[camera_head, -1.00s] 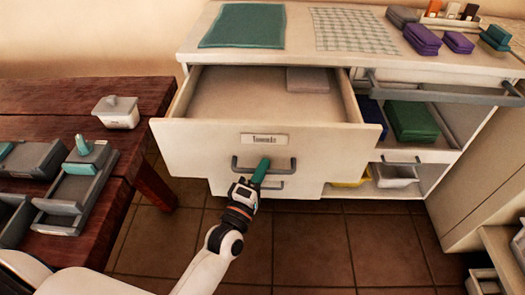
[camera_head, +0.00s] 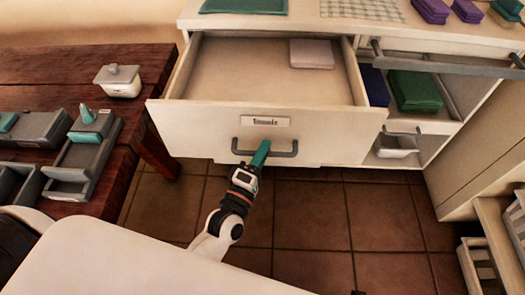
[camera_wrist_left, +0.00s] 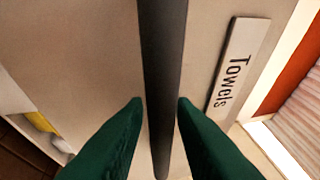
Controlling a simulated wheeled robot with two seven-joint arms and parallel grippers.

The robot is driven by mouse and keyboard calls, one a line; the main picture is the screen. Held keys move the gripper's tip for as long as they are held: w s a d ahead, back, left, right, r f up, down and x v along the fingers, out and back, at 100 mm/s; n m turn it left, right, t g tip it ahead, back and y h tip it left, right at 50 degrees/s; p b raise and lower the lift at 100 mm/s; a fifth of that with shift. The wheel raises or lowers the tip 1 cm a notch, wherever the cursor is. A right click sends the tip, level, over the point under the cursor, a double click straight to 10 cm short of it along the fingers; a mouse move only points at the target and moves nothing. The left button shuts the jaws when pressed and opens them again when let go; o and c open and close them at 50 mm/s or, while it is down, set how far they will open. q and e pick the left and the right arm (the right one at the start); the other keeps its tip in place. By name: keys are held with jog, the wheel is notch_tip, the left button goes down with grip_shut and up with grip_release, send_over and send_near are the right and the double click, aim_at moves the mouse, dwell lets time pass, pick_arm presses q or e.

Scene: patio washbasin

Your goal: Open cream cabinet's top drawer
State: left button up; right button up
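The cream cabinet (camera_head: 300,25) has its top drawer (camera_head: 195,128) pulled far out, its interior exposed. A pale folded cloth (camera_head: 312,54) lies at the drawer's back right. The drawer front carries a "Towels" label (camera_head: 265,120), also seen in the left wrist view (camera_wrist_left: 237,68), and a dark bar handle (camera_head: 286,154). My left gripper (camera_head: 260,150) is at the middle of this handle. In the left wrist view, its green fingers (camera_wrist_left: 160,105) lie close on both sides of the handle bar (camera_wrist_left: 163,45), shut on it. My right gripper is out of view.
A dark wooden table (camera_head: 60,90) with a lidded white pot (camera_head: 118,81) and grey trays (camera_head: 85,158) stands at left. Open shelves (camera_head: 440,128) with folded towels are right of the drawer. Tiled floor (camera_head: 310,220) lies clear in front.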

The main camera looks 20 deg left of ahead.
pick_arm(q)
jog(key=shift+o, duration=0.7)
jog(key=v, duration=1.2)
